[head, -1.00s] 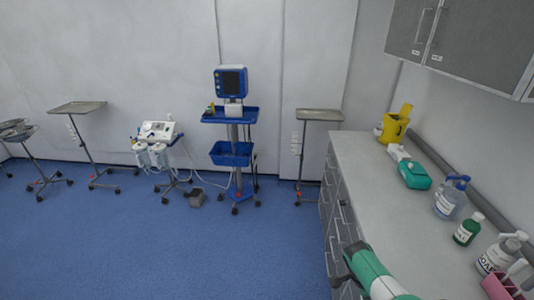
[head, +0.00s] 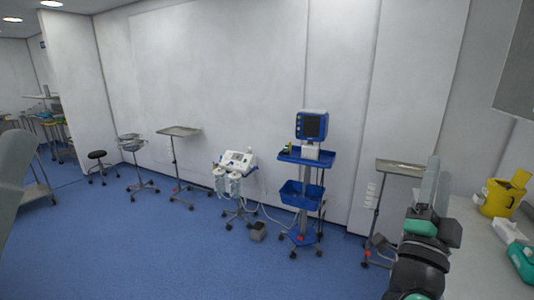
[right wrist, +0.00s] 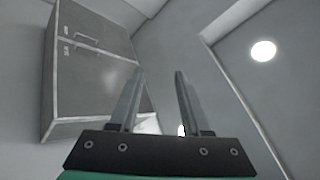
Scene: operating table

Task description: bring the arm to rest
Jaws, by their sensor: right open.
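My right arm rises at the lower right of the head view, dark with green bands, beside the counter. Its gripper (head: 433,192) points upward in front of the right-hand metal stand, with nothing seen in it. In the right wrist view the two grey fingers of this gripper (right wrist: 159,74) stand apart with empty space between them. That view looks up toward a grey wall cabinet and the ceiling. My left gripper is not in view.
The counter (head: 475,265) holds a yellow container (head: 502,197) and a teal pack (head: 523,262). A tray stand (head: 400,167) is behind my right arm. A blue monitor cart (head: 306,157) stands left of it. The blue floor (head: 150,255) is open.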

